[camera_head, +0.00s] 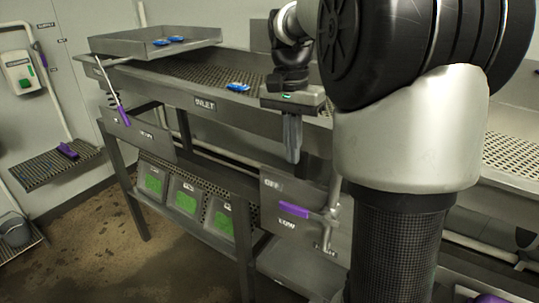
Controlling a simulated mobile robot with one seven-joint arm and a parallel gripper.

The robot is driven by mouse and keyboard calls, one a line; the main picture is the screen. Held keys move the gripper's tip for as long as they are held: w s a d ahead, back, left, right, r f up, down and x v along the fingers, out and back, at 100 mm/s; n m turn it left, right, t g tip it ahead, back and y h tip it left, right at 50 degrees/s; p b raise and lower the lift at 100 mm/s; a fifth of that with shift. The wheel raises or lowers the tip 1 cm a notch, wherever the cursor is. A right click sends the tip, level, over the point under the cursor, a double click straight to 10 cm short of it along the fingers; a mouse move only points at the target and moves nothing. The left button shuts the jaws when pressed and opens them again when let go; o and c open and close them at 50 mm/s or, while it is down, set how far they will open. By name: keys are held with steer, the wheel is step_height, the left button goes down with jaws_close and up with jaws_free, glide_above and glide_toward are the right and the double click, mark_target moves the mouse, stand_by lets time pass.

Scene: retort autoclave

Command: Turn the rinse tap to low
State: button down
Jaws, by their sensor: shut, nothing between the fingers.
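The rinse tap has a purple lever handle (293,210) on a grey plate (270,188) at the front of the metal table. The plate reads OFF above the handle and LOW below it. The handle lies nearly level, pointing left from its pipe, between the two words. My gripper (293,158) points down with its fingers shut and empty. It appears above the handle in the picture, in front of the plate's upper edge. I cannot tell its exact distance from the plate. My arm hides the area right of the tap.
A long metal table marked INLET (205,105) carries a tray (150,42) and blue packets (238,87). Another purple lever (124,116) is on a plate at its left end. Green-faced boxes (186,201) stand below.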

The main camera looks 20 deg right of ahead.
mark_target(290, 205)
steer(key=f, duration=0.4)
steer(key=f+b, duration=0.1)
steer(key=f, duration=0.3)
steer(key=f+b, duration=0.1)
steer(key=f, duration=0.4)
steer(key=shift+s+d, duration=0.25)
steer(key=shift+s, duration=0.15)
steer(key=shift+w+a+f+g+h+p, duration=0.25)
steer(key=shift+f+g+h+p, duration=0.35)
steer(key=shift+p, duration=0.45)
steer(key=shift+w+a+f+g+h+p, duration=0.1)
steer(key=shift+w+f+g+h+p, duration=0.05)
steer(key=shift+f+g+h+p, duration=0.7)
step_height(290, 205, down, 3)
steer(key=shift+r+g+h+p, duration=0.1)
steer(key=shift+g+h+p, duration=0.45)
steer(key=shift+g, duration=0.6)
steer(key=shift+s+d+f, duration=0.2)
steer(key=shift+f, duration=0.4)
